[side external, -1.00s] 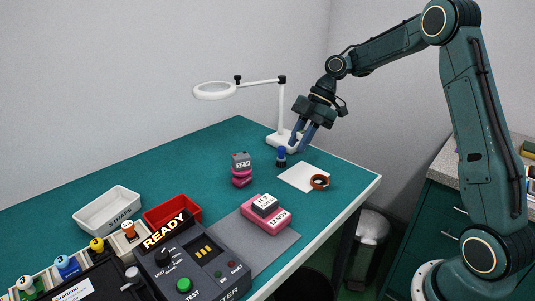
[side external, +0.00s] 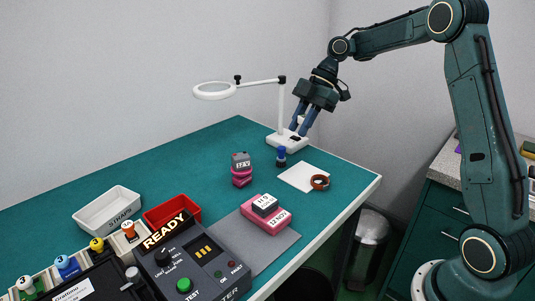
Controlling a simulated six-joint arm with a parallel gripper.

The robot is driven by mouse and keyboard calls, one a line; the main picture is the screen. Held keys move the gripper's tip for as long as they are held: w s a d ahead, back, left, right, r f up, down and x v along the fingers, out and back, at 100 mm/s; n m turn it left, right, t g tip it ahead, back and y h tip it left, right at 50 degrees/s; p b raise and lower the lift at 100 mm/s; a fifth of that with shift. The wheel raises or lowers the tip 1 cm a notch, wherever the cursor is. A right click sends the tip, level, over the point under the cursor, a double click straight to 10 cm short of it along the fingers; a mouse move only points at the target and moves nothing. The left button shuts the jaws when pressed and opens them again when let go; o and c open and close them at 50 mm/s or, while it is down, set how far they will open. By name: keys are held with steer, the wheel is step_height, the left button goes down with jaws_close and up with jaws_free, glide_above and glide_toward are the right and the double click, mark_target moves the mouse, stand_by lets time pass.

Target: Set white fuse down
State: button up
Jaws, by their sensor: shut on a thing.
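My gripper (side external: 299,130) is at the far right part of the bench, pointing down over the base of the magnifier lamp. It is shut on a small white thing (side external: 301,119), which seems to be the white fuse. The fingers hide most of it, so its shape and tilt are hard to tell. It is held above the lamp base, apart from the bench top as far as I can see.
The lamp base (side external: 282,141) is close below. A blue-topped part (side external: 281,157) stands beside white paper (side external: 296,181) with a brown ring (side external: 320,182). Pink blocks (side external: 241,178), a tester (side external: 190,262), a grey tray (side external: 107,210) and a red bin (side external: 172,211) stand leftward.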

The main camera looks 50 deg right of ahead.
steer(key=w+d+m+t+h, duration=0.1)
steer(key=d+m+t+h, duration=0.15)
steer(key=d+m, duration=0.5)
steer(key=w+d+m+t+h, duration=0.2)
steer(key=d+m+t, duration=0.15)
steer(key=d, duration=0.75)
steer(key=shift+g+y, duration=0.25)
steer(key=shift+g, duration=0.25)
step_height(320, 180, down, 20)
steer(key=shift+s+r, duration=0.15)
steer(key=o, duration=1)
